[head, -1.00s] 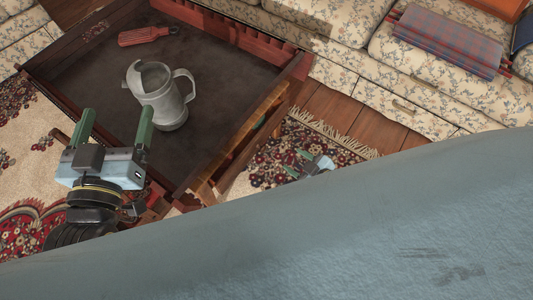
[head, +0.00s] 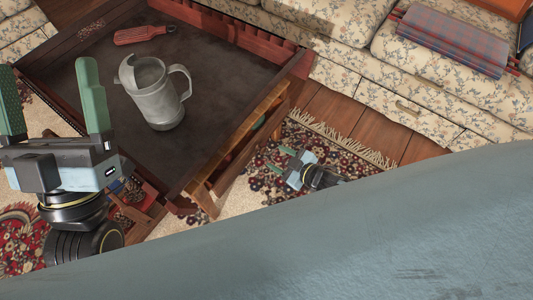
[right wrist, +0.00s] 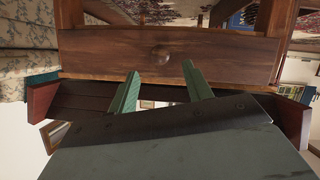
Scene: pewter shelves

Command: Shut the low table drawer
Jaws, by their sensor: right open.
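The low table (head: 225,75) has a dark top with a raised red-brown rim. My left gripper (head: 48,80) is open and empty at the table's near left.
A floral sofa (head: 440,80) runs behind, with a plaid blanket (head: 455,38). A fringed rug (head: 300,135) covers the floor by the drawer. A blue-grey surface (head: 400,230) fills the lower right.

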